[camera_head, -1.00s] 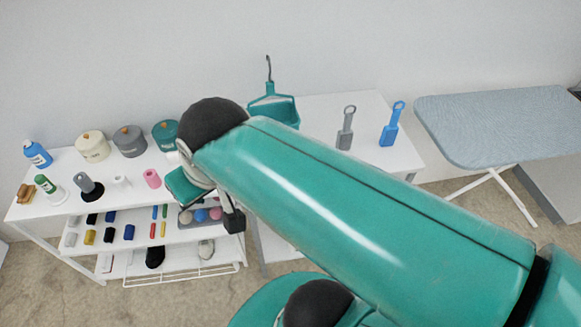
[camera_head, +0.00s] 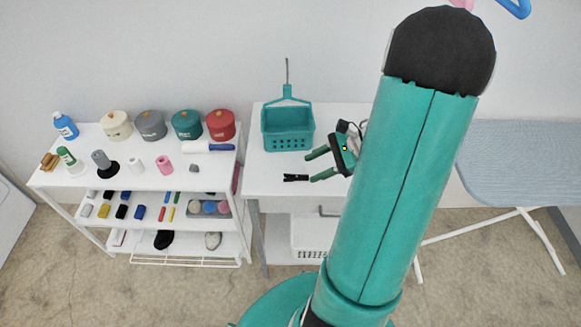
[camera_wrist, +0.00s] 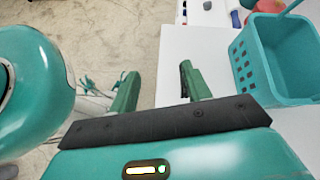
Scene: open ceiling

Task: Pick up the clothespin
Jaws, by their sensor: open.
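A small black clothespin (camera_head: 296,178) lies on the white table (camera_head: 262,185), below the teal basket in the head view. My gripper (camera_head: 314,165) is over this table, just to the right of the clothespin, with its two green fingers apart and pointing left. Nothing shows held between them. In the wrist view the fingers (camera_wrist: 160,76) are apart with white table and floor beyond. A dark strip lies along the right finger there; I cannot tell whether it is the clothespin or part of the finger.
A teal basket (camera_head: 288,130) stands on the table behind the clothespin and shows close to the right finger in the wrist view (camera_wrist: 262,75). A white shelf unit (camera_head: 110,185) with pots and bottles is left. An ironing board (camera_head: 515,160) is right.

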